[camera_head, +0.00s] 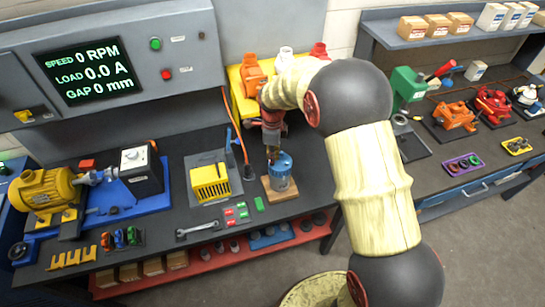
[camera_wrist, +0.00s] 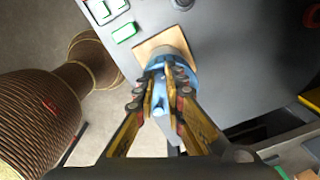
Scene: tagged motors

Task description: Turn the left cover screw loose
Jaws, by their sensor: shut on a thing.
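A small blue motor (camera_head: 283,181) stands upright on a wooden block (camera_head: 270,194) near the front edge of the bench. My gripper (camera_head: 272,151) points down at its top. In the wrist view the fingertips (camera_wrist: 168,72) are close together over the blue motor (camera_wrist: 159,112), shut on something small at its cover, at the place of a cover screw. The fingers hide the screw head, and I cannot make out the other screw. The wooden block (camera_wrist: 165,42) shows behind the fingertips in the wrist view.
A yellow ribbed motor (camera_head: 210,182) sits on a grey plate to the left. Red and green tags (camera_head: 236,211) and a wrench (camera_head: 198,230) lie in front of it. The control panel (camera_head: 90,73) reads 0 RPM.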

